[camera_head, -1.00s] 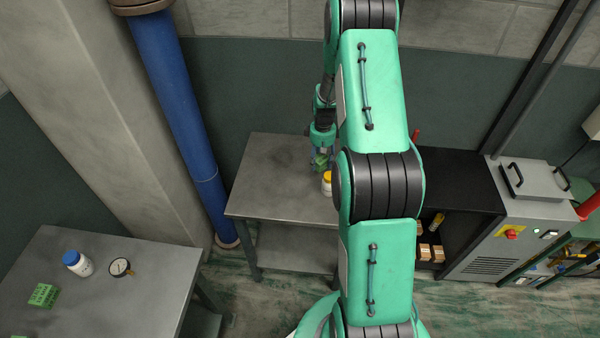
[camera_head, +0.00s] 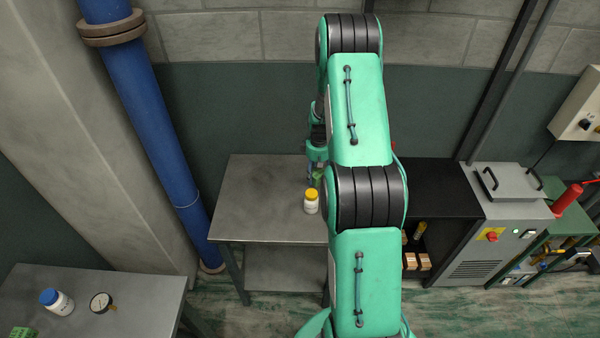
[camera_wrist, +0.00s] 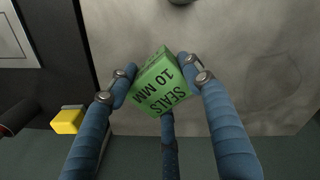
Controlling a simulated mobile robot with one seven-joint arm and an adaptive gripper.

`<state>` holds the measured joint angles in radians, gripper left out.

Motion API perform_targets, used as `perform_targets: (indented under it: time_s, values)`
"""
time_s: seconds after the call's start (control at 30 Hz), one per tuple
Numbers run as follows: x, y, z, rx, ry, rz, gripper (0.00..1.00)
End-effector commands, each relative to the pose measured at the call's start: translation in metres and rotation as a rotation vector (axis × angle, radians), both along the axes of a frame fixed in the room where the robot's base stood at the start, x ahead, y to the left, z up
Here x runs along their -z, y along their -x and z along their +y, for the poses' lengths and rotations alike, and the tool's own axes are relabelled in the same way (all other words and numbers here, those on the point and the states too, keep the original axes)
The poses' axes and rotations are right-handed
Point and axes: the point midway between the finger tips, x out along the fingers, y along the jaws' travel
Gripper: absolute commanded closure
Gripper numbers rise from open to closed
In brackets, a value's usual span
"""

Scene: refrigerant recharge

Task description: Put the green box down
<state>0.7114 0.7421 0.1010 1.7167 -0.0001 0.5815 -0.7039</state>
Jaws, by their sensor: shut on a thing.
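A green box (camera_wrist: 160,84) with "SEALS 10 MM" printed on it is between the blue fingers of my gripper (camera_wrist: 158,82) in the wrist view. The fingers are shut on its sides. In the head view, my gripper (camera_head: 315,174) is over the right part of the middle metal table (camera_head: 256,190), and only a small green piece of the box (camera_head: 319,174) shows beside my arm. Whether the box touches the table top is hard to tell.
A white bottle with a yellow cap (camera_head: 311,203) stands on the middle table, close in front of my gripper. The table's left side is clear. A black shelf (camera_head: 440,185) adjoins at right. The near-left table (camera_head: 130,300) holds a blue-capped bottle (camera_head: 60,304), a gauge (camera_head: 101,303) and another green box (camera_head: 20,332).

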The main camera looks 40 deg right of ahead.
Motion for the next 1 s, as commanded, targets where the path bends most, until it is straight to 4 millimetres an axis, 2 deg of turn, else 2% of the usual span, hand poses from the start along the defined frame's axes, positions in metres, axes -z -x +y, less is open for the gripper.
perform_targets:
  time_s: [1.0]
  values:
    - [0.014,-0.106,-0.086,0.0,0.0,0.0,0.76]
